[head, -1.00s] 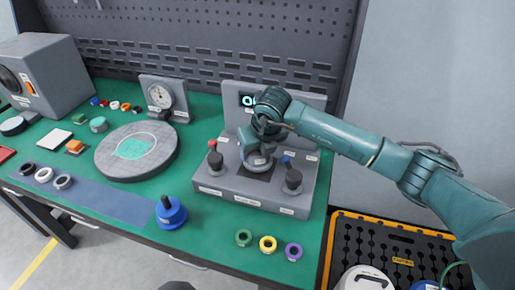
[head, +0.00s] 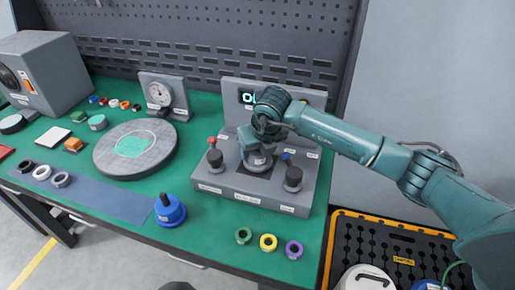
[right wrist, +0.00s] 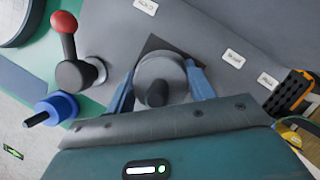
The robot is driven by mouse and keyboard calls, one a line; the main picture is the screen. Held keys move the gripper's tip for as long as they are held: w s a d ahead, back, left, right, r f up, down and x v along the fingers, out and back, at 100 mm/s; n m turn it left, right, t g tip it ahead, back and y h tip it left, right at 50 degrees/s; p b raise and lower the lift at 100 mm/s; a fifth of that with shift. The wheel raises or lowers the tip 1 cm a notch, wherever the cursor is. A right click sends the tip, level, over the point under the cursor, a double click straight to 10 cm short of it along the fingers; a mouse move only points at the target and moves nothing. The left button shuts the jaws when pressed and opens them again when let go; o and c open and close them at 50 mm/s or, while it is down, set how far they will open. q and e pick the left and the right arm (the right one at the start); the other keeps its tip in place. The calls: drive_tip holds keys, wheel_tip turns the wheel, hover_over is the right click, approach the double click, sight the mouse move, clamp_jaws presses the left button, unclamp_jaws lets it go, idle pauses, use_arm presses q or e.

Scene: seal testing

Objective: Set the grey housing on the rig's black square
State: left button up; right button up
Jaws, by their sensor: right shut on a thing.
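The grey rig (head: 240,190) stands at the right end of the green bench, with a black square (head: 252,173) in the middle of its deck. My right gripper (head: 259,154) reaches down over that square and is shut on the round grey housing (head: 259,164). In the right wrist view the housing (right wrist: 160,75) sits between the two blue fingers (right wrist: 162,88), over the black square (right wrist: 155,45). I cannot tell whether its underside touches the square. My left gripper is not in view.
Posts with a red knob (head: 212,141) and a blue knob (head: 287,156) flank the square closely. A blue handled piece (head: 170,211) and several coloured rings (head: 268,243) are on the bench in front. A round grey plate (head: 165,165) is to the left.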

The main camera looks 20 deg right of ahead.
drive_tip(key=shift+f+b, duration=0.3)
drive_tip(key=shift+b, duration=0.25)
idle(1.1)
drive_tip(key=o, duration=1.5)
drive_tip(key=shift+o, duration=0.2)
drive_tip(key=shift+f, duration=0.2)
wheel_tip(320, 180, up, 9)
drive_tip(key=p, duration=0.5)
drive_tip(key=shift+f, duration=0.1)
drive_tip(key=shift+r, duration=0.3)
drive_tip(key=shift+f, duration=0.1)
